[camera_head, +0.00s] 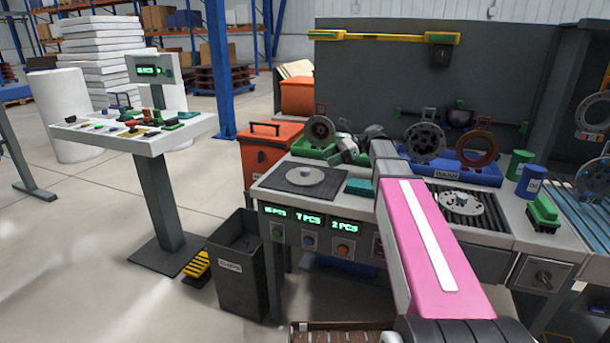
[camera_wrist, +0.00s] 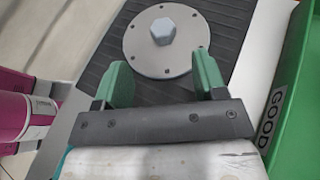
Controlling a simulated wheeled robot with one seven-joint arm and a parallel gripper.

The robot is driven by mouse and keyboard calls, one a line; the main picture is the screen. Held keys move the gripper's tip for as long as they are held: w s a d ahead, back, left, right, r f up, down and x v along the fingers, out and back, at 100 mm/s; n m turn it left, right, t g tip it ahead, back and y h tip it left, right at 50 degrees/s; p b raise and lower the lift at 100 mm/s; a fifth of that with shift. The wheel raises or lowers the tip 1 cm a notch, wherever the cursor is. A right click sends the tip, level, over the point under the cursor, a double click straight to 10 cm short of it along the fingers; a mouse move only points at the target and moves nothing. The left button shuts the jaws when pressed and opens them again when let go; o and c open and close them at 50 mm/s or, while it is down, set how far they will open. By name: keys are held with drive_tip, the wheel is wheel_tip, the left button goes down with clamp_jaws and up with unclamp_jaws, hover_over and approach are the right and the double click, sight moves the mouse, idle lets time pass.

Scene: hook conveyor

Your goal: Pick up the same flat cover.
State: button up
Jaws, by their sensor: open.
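A flat grey round cover (camera_head: 306,176) with holes near its rim and a raised hex knob in the middle lies on a black ribbed mat (camera_head: 285,183) at the left of the bench. In the wrist view the cover (camera_wrist: 185,57) lies just beyond my gripper (camera_wrist: 160,75). My gripper's green fingers are open and empty, on the near side of the knob. I cannot tell how high they are above the cover. In the head view my gripper (camera_head: 348,150) is partly hidden by my arm. Another round plate (camera_head: 452,204) lies on dark rollers at the right.
A green bin (camera_wrist: 300,100) labelled GOOD stands right of the mat in the wrist view. A teal block (camera_head: 360,187) lies beside the mat. A blue tray (camera_head: 470,170) with upright rings stands behind. A green brush (camera_head: 543,213) and two cans are at the right.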

sight(303, 170)
drive_tip(key=x, duration=0.9)
drive_tip(key=shift+w+a+f, duration=0.1)
drive_tip(key=shift+w+f, duration=0.05)
drive_tip(key=shift+f, duration=0.05)
clamp_jaws()
